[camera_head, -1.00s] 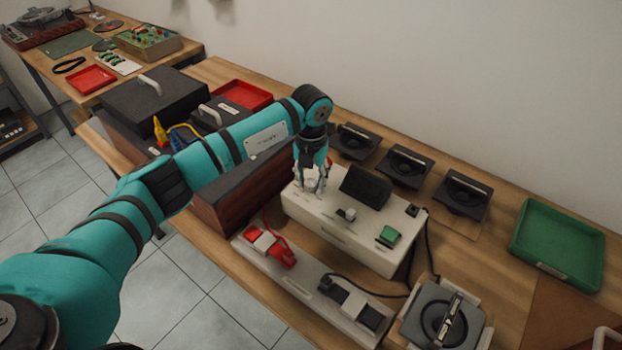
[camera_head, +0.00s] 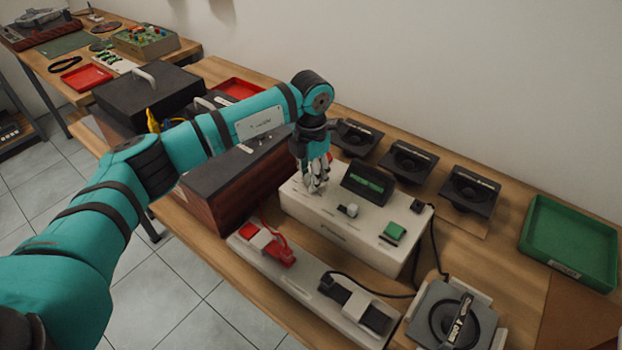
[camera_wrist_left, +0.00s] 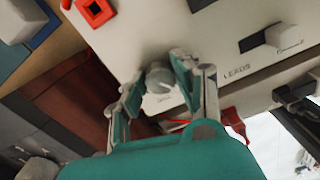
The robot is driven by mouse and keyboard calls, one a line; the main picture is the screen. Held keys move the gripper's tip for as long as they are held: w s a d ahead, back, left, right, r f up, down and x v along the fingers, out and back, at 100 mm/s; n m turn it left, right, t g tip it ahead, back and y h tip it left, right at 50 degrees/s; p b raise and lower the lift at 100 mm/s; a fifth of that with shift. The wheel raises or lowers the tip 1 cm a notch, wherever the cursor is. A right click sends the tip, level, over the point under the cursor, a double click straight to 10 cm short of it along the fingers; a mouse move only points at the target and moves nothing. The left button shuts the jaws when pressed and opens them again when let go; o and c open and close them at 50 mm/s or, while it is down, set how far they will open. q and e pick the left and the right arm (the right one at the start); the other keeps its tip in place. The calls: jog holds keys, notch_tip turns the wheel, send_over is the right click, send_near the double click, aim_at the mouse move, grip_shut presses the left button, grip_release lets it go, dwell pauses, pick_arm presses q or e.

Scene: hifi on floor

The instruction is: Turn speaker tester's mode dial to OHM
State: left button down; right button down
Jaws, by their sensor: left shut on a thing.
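The speaker tester (camera_head: 335,238) is a white box on the wooden bench. Its tilted dark display (camera_head: 367,183) shows green text too small to read. My left gripper (camera_head: 317,188) points down at the tester's left end. In the left wrist view its fingers (camera_wrist_left: 158,85) are shut on the round grey mode dial (camera_wrist_left: 160,76), one on each side. The dial's markings are mostly hidden, so I cannot tell its setting. A smaller knob (camera_head: 349,210) and a green button (camera_head: 393,231) sit on the top. My right gripper is not in view.
A dark wooden cabinet (camera_head: 225,205) stands close left of the tester. A white rail (camera_head: 305,290) with red and black connectors lies in front. Several speakers (camera_head: 408,163) stand behind, and another (camera_head: 450,318) at front right. A green tray (camera_head: 570,240) is at right.

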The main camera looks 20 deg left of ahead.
pick_arm(q)
jog(key=shift+m+b, duration=0.4)
jog(key=shift+m, duration=0.4)
jog(key=c, duration=1)
grip_release()
jog(key=shift+r, duration=0.15)
notch_tip(320, 180, up, 12)
jog(key=shift+f, duration=0.1)
